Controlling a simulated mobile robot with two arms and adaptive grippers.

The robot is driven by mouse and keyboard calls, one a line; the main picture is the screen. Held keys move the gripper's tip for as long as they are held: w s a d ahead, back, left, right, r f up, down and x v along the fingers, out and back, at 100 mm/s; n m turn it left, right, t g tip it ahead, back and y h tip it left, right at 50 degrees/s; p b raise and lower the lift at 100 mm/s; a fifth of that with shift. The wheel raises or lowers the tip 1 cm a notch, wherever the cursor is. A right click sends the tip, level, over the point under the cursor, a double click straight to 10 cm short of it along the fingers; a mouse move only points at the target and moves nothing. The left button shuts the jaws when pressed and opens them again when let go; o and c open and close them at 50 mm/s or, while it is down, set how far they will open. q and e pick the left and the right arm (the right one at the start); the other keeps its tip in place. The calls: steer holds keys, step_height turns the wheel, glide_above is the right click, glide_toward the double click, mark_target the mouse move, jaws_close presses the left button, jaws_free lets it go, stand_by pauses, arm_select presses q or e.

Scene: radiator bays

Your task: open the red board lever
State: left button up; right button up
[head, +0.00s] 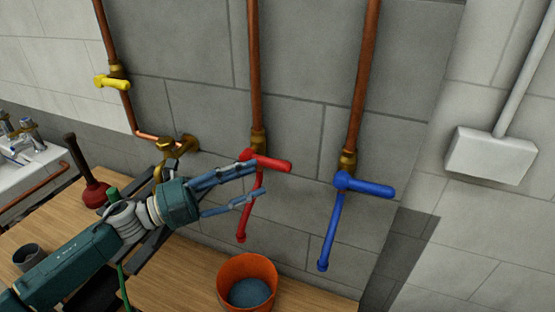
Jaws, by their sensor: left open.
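The red lever (272,163) sits on a brass valve at the foot of the middle copper pipe. Its thick handle points to the right, and a thin red rod (245,220) slants down from it. My left gripper (254,182) comes in from the left, open, with its two blue-grey fingers pointing right. The upper fingertip is just below the red handle, and the fingers overlap the upper part of the thin red rod. I cannot tell whether they touch it. My right gripper is not in view.
A blue lever (362,185) is on the right pipe and a yellow lever (112,82) on the left pipe. An orange bucket (247,270) stands below on the wooden top. A plunger (94,190), a dark cup (28,256) and a brass tap (177,145) are at left.

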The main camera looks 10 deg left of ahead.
mark_target(277, 167)
arm_select(q)
steer(key=p+x, duration=0.2)
steer(key=x, duration=0.5)
steer(key=shift+w+d, duration=0.15)
steer(key=shift+w, duration=0.1)
steer(key=shift+c, duration=1.1)
jaws_close()
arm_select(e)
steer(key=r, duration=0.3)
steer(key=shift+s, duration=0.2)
